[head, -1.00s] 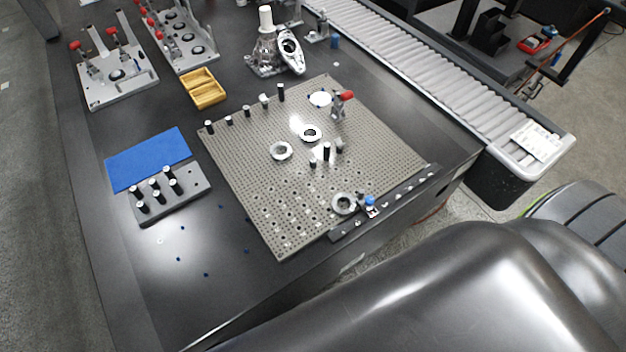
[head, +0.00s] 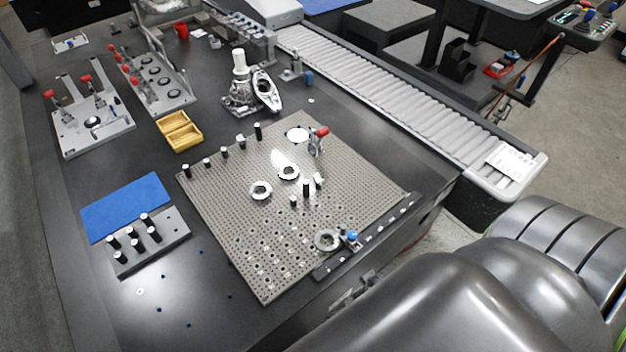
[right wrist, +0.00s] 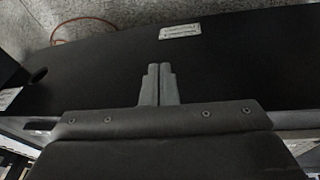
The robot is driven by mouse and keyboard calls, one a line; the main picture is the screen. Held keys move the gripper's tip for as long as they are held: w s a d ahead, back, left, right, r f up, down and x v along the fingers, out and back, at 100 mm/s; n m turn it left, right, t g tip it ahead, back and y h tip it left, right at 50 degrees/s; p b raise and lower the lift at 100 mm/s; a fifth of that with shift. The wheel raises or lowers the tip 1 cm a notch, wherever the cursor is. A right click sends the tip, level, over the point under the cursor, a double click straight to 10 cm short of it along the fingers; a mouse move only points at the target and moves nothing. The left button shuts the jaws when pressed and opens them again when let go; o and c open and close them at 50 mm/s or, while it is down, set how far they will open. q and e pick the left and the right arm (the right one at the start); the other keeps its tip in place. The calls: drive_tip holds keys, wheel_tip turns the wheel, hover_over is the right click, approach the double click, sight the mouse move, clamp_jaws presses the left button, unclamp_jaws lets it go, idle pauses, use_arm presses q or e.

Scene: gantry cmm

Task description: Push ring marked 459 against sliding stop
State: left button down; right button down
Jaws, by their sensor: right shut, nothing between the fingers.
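Metal rings lie on the perforated grey plate: one left of the plate's middle (head: 260,190), one near its middle (head: 288,173), and one (head: 327,240) at the front right edge. No number is legible on any of them, so I cannot tell which is 459. The front ring lies beside a small blue-knobbed block (head: 351,238) on the dark rail (head: 385,223), which looks like the sliding stop. I cannot tell whether they touch. In the right wrist view my right gripper (right wrist: 158,70) is shut and empty, over a dark panel. My left gripper is out of view.
Black pins and a red-handled clamp (head: 317,140) stand on the perforated plate (head: 225,210). A pin block (head: 165,250), blue mat (head: 125,205) and yellow box (head: 179,132) are to the left. A roller conveyor (head: 400,100) runs behind right. My arm covers the lower right.

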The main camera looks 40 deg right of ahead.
drive_tip(key=w+a+r+n, duration=0.1)
drive_tip(key=w+r, duration=0.1)
drive_tip(key=r, duration=0.5)
drive_tip(key=w+a+r, duration=0.1)
drive_tip(key=w+r, duration=0.1)
drive_tip(key=r, duration=0.5)
drive_tip(key=w+a+n+y, duration=0.1)
drive_tip(key=w+n+y, duration=0.3)
drive_tip(key=w, duration=1.4)
drive_tip(key=shift+n+t+h, duration=0.3)
drive_tip(key=shift+n, duration=0.2)
drive_tip(key=x, duration=0.9)
drive_tip(key=shift+a+f, duration=0.15)
drive_tip(key=shift+f, duration=0.15)
drive_tip(key=shift+s+f+p, duration=0.1)
drive_tip(key=shift+s+p, duration=0.15)
drive_tip(key=shift+p, duration=0.2)
drive_tip(key=shift+s+d+p, duration=0.25)
drive_tip(key=shift+s+d, duration=0.05)
drive_tip(key=shift+s, duration=0.25)
drive_tip(key=shift+s+d+p, duration=0.25)
drive_tip(key=shift+s+d, duration=0.1)
drive_tip(key=shift+s, duration=0.15)
drive_tip(key=shift+s+d+f, duration=0.1)
drive_tip(key=shift+s+d, duration=0.15)
drive_tip(key=shift+s, duration=0.2)
